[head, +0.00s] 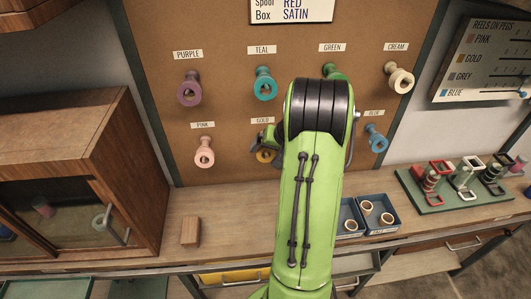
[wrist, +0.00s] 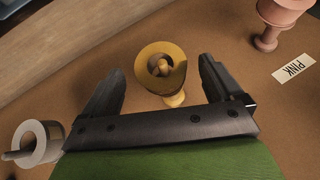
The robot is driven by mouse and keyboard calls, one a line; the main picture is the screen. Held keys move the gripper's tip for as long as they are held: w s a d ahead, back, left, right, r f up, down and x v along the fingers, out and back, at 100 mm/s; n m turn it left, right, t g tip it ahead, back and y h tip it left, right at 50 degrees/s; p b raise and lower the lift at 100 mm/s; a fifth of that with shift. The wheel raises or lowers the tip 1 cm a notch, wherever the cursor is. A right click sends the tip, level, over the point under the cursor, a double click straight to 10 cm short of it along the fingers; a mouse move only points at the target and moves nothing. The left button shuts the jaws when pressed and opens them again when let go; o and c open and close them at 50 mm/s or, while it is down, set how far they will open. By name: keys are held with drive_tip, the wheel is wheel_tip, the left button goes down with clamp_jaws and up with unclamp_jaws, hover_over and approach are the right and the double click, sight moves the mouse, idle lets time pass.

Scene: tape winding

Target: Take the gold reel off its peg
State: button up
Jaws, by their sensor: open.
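The gold reel (wrist: 160,66) is on its peg on the brown pegboard. In the wrist view it lies between and a little beyond the two fingers of my gripper (wrist: 160,85). The fingers are apart, one on each side of the reel, and do not visibly touch it. In the head view only a part of the gold reel (head: 264,156) shows below the GOLD label, and my green arm covers the rest. My gripper (head: 266,138) is mostly hidden there behind my arm.
The pink reel (head: 204,157) hangs to the left, and it also shows in the wrist view (wrist: 285,14). A grey reel (wrist: 38,143) is on the other side. Purple (head: 189,91) and teal (head: 264,86) reels hang above. A wooden block (head: 190,231) and blue trays (head: 380,212) are on the counter.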

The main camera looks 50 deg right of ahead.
drive_tip(key=x, duration=0.3)
drive_tip(key=shift+w, duration=0.15)
drive_tip(key=shift+r, duration=0.15)
drive_tip(key=shift+c, duration=0.5)
drive_tip(key=c, duration=0.9)
drive_tip(key=shift+r, duration=0.1)
drive_tip(key=shift+c, duration=0.2)
drive_tip(key=shift+r, duration=0.3)
drive_tip(key=s+a+b, duration=0.3)
drive_tip(key=s+a, duration=0.8)
drive_tip(key=s, duration=0.3)
drive_tip(key=shift+a+r, duration=0.3)
drive_tip(key=shift+r, duration=0.05)
